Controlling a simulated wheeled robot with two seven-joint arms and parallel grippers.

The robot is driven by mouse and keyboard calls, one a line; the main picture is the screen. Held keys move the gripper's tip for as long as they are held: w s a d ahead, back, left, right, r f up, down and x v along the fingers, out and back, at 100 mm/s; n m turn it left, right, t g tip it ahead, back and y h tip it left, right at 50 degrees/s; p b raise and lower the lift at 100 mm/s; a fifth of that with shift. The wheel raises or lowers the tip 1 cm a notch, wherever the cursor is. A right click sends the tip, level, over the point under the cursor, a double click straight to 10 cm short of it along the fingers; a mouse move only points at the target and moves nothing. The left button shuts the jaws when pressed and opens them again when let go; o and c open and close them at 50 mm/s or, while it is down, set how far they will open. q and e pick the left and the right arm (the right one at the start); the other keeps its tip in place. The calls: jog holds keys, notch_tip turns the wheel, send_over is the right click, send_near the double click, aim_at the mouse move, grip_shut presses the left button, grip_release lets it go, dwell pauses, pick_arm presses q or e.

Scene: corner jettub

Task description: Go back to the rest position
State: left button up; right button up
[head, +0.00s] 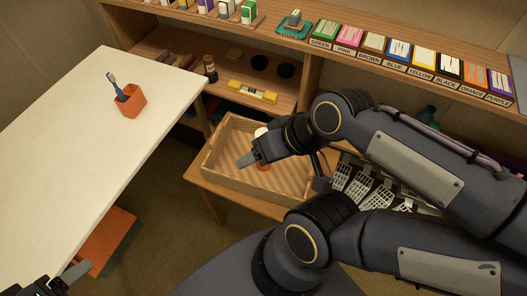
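My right gripper (247,159), on the arm from the right, is over the wooden tray (212,170). One grey fingertip shows clearly, so I cannot tell whether it is open or shut. A small item with a white top (261,132) and orange lower part is in or over the tray, mostly hidden behind this gripper; whether they touch is unclear. My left gripper (72,275) is at the bottom left corner, by the white table's (80,150) near edge. It is cut off by the frame and its opening cannot be told.
An orange cup (130,101) with a blue toothbrush (113,83) stands on the table. The wooden shelf unit behind holds labelled colour boxes (398,52), a teal tray (294,29), a yellow item (252,92) and a brown bottle (210,68). An orange bin (105,240) is below the table.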

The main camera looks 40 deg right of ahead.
notch_tip(320, 180, up, 8)
jog(key=p, duration=0.8)
jog(key=shift+r, duration=0.15)
dwell(0.3)
